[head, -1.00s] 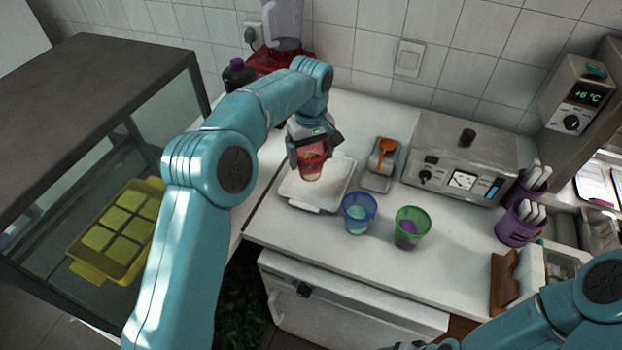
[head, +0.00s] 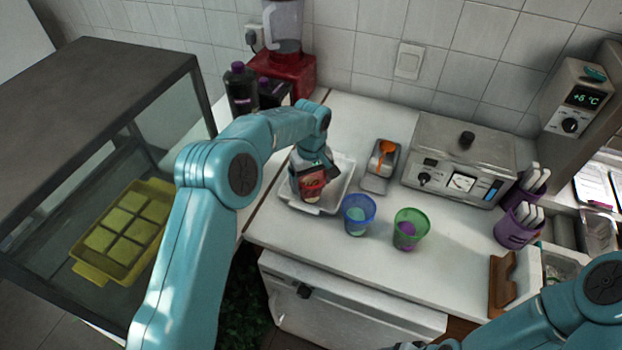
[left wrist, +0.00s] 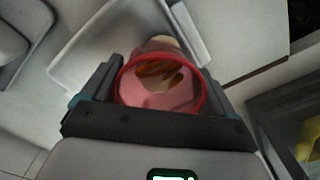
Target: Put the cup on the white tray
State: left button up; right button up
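A red cup (head: 312,186) is between the fingers of my left gripper (head: 314,182). The left wrist view shows the red cup (left wrist: 160,85) from above, with orange-brown pieces inside and a finger pressed at each side. The white tray (head: 345,180) lies on the counter, and the cup is over its left front part. I cannot tell whether the cup's base touches the tray floor. The tray (left wrist: 75,75) also shows behind the cup in the left wrist view. My right arm shows at the bottom right, but its fingertips are out of view.
A blue cup (head: 358,222) stands close to the tray's front right corner, with a green cup (head: 409,236) to its right. A small metal tray with an orange scoop (head: 386,150) and a metal appliance (head: 462,165) stand behind. Dark bottles (head: 241,92) stand at the back left.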

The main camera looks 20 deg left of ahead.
pick_arm(q)
jog(key=shift+o, duration=0.7)
jog(key=shift+r+p, duration=0.3)
jog(key=shift+r, duration=0.1)
jog(key=shift+r+b, duration=0.3)
jog(key=shift+r, duration=0.05)
notch_tip(320, 180, up, 11)
jog(key=shift+b, duration=0.3)
jog(key=shift+s, duration=0.1)
jog(key=shift+f, duration=0.1)
